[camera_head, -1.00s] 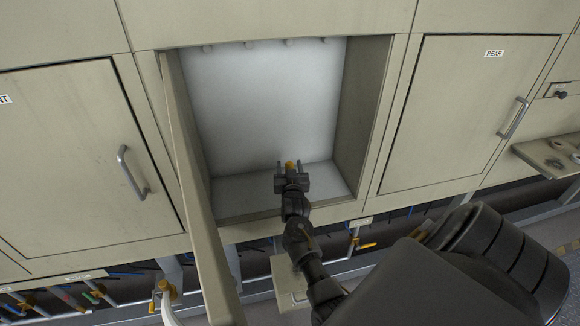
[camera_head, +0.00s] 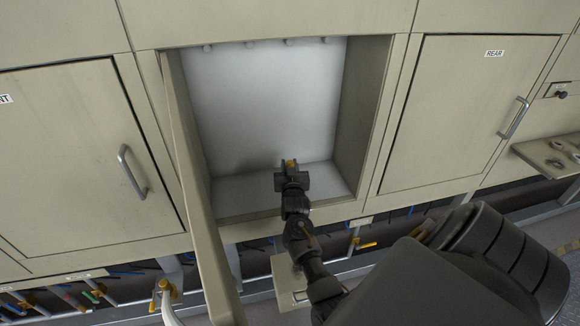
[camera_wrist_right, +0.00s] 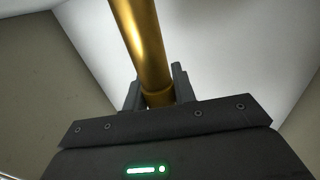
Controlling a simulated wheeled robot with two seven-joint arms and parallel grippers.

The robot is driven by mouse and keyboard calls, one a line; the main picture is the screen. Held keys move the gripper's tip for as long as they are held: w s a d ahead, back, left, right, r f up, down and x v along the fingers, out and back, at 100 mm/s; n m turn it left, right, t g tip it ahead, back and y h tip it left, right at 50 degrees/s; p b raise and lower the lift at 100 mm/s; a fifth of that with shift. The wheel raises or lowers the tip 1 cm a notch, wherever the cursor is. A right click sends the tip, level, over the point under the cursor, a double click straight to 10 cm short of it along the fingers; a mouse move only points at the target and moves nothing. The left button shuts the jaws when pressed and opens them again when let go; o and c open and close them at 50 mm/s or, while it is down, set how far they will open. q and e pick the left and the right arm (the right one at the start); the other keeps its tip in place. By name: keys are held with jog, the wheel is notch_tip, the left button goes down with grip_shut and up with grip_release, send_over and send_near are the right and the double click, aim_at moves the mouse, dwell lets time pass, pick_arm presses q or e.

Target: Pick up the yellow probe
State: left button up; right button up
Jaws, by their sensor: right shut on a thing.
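The yellow probe (camera_head: 290,163) shows as a small yellow piece between the fingers of my right gripper (camera_head: 290,168), inside the open furnace compartment. In the right wrist view the probe (camera_wrist_right: 142,45) is a shiny golden rod that runs up out of the frame. My right gripper (camera_wrist_right: 157,92) is shut on it near its lower part, with a dark finger on each side. The probe's far end is out of the wrist view. My left gripper is not in view.
The compartment (camera_head: 262,100) has pale walls and a row of small knobs along its top. Its open door (camera_head: 198,200) stands out at the left. Closed doors with handles flank it, the right one marked REAR (camera_head: 460,115). A shelf (camera_head: 550,156) juts out at far right.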

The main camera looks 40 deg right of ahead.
notch_tip(320, 180, up, 18)
dwell(0.6)
notch_tip(320, 180, up, 10)
jog(key=p, duration=1.1)
dwell(0.3)
jog(key=shift+f, duration=0.1)
jog(key=s+d+p+v, duration=0.1)
jog(key=p+v, duration=0.4)
jog(key=v, duration=0.5)
jog(key=shift+d, duration=0.15)
dwell(0.8)
